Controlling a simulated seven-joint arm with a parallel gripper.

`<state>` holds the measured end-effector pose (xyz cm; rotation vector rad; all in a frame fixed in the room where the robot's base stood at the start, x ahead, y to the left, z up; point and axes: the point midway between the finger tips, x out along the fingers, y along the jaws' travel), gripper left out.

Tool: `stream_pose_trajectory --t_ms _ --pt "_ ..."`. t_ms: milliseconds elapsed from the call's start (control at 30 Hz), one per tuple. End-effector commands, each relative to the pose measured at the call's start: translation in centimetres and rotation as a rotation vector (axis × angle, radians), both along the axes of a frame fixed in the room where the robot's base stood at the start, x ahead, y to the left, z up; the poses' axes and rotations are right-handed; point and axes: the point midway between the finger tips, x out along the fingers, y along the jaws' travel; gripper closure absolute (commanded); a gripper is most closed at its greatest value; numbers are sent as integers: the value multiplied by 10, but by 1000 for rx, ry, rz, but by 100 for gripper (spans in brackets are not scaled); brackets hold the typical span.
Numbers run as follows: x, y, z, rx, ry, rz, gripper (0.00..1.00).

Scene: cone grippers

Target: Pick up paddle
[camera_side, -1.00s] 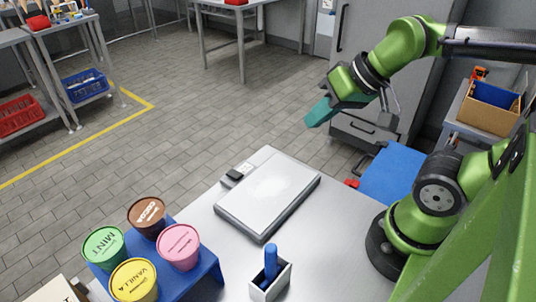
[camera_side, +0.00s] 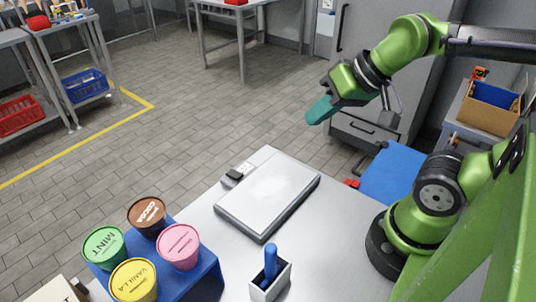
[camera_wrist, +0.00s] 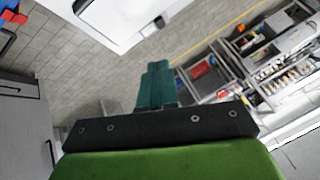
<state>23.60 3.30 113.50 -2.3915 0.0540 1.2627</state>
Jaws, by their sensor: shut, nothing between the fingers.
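The blue paddle (camera_side: 270,262) stands upright in a small white square holder (camera_side: 272,281) at the front of the grey table, its handle sticking up. Its lower part is hidden inside the holder. My gripper (camera_side: 319,113) is high above and behind the table, far from the paddle, with its teal fingers together and empty. In the wrist view the fingers (camera_wrist: 157,88) are also closed, with nothing between them. The paddle does not show in the wrist view.
A white-topped slab (camera_side: 268,193) lies mid-table, with a small black item (camera_side: 234,174) at its back left corner. A blue stand (camera_side: 205,275) holds several tubs, including a pink one (camera_side: 180,245), left of the holder. The table right of the slab is clear.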

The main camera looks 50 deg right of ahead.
Motion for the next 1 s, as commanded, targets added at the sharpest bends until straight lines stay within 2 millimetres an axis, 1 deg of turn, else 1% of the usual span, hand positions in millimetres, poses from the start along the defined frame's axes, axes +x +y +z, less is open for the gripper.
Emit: stream_pose_trajectory --t_ms 167,200,533,767,867,967,1000 --pt "0 0 0 0 0 0 100" --pt "0 0 0 0 0 0 98" --pt "0 0 0 0 0 0 48" --pt "0 0 0 0 0 0 47" --pt "0 5 -1 0 5 21 47" --pt "1 26 -8 -11 42 108 47" --pt "3 40 -8 -24 62 166 47"
